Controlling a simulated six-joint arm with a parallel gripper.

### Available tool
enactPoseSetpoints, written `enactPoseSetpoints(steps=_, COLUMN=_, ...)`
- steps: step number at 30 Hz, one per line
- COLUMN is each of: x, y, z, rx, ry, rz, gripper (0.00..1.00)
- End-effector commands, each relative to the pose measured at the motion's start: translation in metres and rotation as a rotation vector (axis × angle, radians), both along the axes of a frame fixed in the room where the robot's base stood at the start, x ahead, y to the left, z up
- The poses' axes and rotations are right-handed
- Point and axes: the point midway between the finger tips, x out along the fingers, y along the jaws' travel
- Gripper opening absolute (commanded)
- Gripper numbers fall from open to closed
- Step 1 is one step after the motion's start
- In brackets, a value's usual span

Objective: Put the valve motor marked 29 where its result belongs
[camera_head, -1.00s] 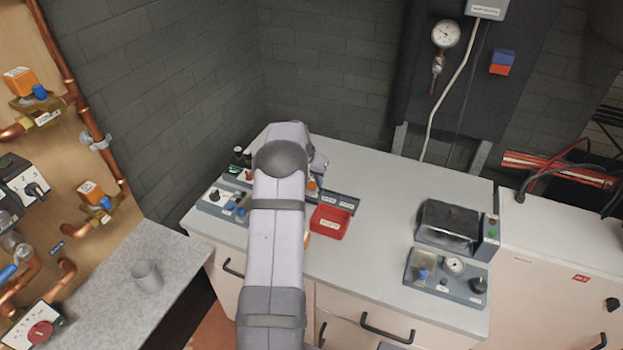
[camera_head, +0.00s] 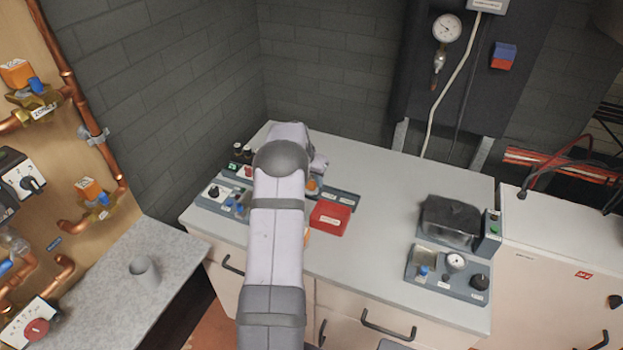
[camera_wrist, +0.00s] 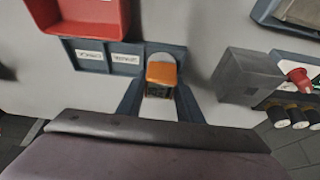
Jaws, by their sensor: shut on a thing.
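My gripper (camera_wrist: 160,98) is shut on an orange-capped valve motor (camera_wrist: 162,73), seen in the wrist view between the two dark fingers. Its lower part is dark, and no number is readable on it. The motor is over the right end of a dark blue tray (camera_wrist: 176,50) with two white labels to its left. I cannot tell whether it touches the tray. In the head view my arm hides the gripper; an orange bit (camera_head: 312,185) shows beside the arm's end, by the tray (camera_head: 343,195).
A red bin (camera_wrist: 84,18) adjoins the tray. A grey box (camera_wrist: 245,76) and a red button (camera_wrist: 299,76) are to the right in the wrist view. A test unit (camera_head: 447,270) stands at the bench's right. The bench between is clear.

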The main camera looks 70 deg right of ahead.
Motion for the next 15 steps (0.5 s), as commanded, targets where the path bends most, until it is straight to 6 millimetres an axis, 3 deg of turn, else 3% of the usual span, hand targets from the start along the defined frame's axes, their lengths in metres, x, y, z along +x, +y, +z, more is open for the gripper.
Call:
enactPoseSetpoints(steps=3, x=0.0002, y=-0.0004, z=-0.0023, rx=-0.002, ry=-0.001, rz=0.000, gripper=0.01)
enactPoseSetpoints(steps=4, x=0.0002, y=-0.0005, z=-0.0016, rx=-0.002, ry=-0.001, rz=0.000, gripper=0.37)
enactPoseSetpoints(steps=6, x=0.0002, y=-0.0004, z=-0.0015, rx=-0.001, ry=0.000, rz=0.000, gripper=0.54)
enactPoseSetpoints(steps=15, x=-0.0001, y=0.0004, z=-0.0022, rx=0.001, ry=0.000, rz=0.000, gripper=0.54)
